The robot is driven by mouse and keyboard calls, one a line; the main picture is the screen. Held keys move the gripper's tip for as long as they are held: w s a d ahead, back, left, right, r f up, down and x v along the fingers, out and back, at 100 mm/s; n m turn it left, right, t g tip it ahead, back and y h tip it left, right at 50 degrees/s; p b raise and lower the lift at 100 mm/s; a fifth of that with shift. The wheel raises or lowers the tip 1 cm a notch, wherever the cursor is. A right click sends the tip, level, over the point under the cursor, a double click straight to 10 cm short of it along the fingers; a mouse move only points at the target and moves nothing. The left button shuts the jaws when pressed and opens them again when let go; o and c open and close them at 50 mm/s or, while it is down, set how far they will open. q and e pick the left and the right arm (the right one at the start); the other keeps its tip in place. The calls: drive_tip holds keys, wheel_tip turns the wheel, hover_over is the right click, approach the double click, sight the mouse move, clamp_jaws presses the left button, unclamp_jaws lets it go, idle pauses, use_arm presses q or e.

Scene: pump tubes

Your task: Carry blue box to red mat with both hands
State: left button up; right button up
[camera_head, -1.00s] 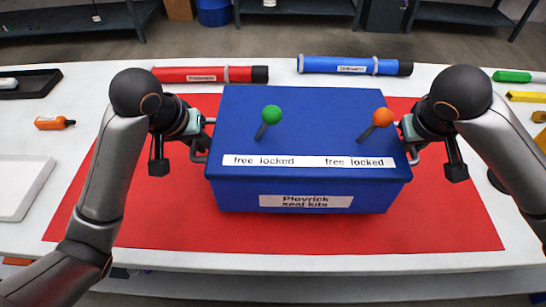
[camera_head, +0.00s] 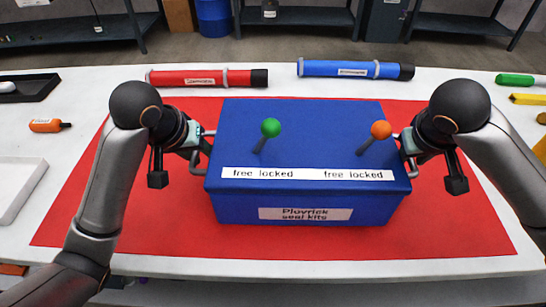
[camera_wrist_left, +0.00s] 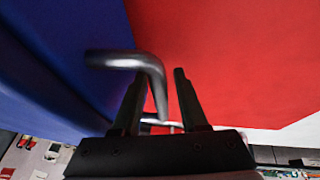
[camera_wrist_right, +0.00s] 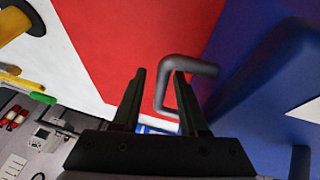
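The blue box (camera_head: 295,208), with a green lever and an orange lever on its lid, is level over the red mat (camera_head: 160,235). The mat shows on its near, left and right sides. I cannot tell whether the box's underside touches the mat. My left gripper (camera_head: 198,143) is at the handle on the box's left side. In the left wrist view its fingers are apart around the grey handle (camera_wrist_left: 157,85), with gaps beside it. My right gripper (camera_head: 406,146) is at the right handle. In the right wrist view its fingers are also apart around the handle (camera_wrist_right: 166,88).
A red tube (camera_head: 200,79) and a blue tube (camera_head: 355,70) lie behind the box on the white table. An orange bottle (camera_head: 46,126), a black tray and a white tray (camera_head: 15,190) are at the left. Green and yellow items (camera_head: 520,80) lie at the right.

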use_arm(q)
drive_tip(key=shift+s+d+f, duration=0.15)
drive_tip(key=shift+f, duration=0.2)
